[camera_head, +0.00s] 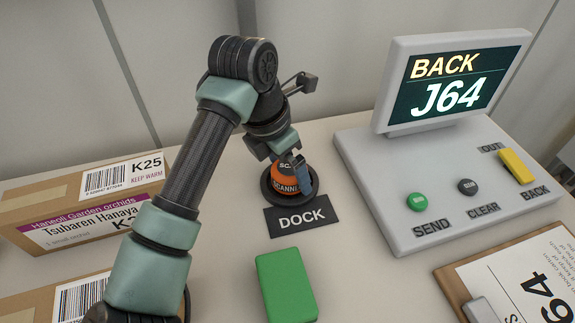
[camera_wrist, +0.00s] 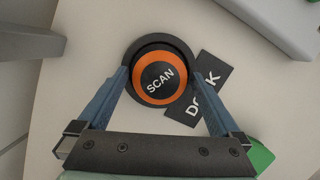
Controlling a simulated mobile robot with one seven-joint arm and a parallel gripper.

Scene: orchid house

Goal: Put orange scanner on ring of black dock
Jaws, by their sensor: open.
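The orange scanner (camera_head: 283,184) sits upright at the black dock (camera_head: 267,193), next to a black DOCK label (camera_head: 301,218). In the wrist view, the scanner's round top (camera_wrist: 160,83), with an orange rim and a black SCAN face, lies inside the dock's dark ring (camera_wrist: 131,53). My gripper (camera_head: 297,178) is over the dock, pointing down. In the wrist view its blue fingers (camera_wrist: 160,80) are spread on either side of the scanner, with a gap showing on the left; contact on the right is hard to tell. The scanner's lower part is partly hidden.
A green block (camera_head: 286,285) lies in front of the dock. A grey console with a screen reading BACK J64 (camera_head: 455,82) stands at right, with green, dark and yellow buttons. Cardboard cartons (camera_head: 85,215) stand at left, and a clipboard (camera_head: 455,283) lies at front right.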

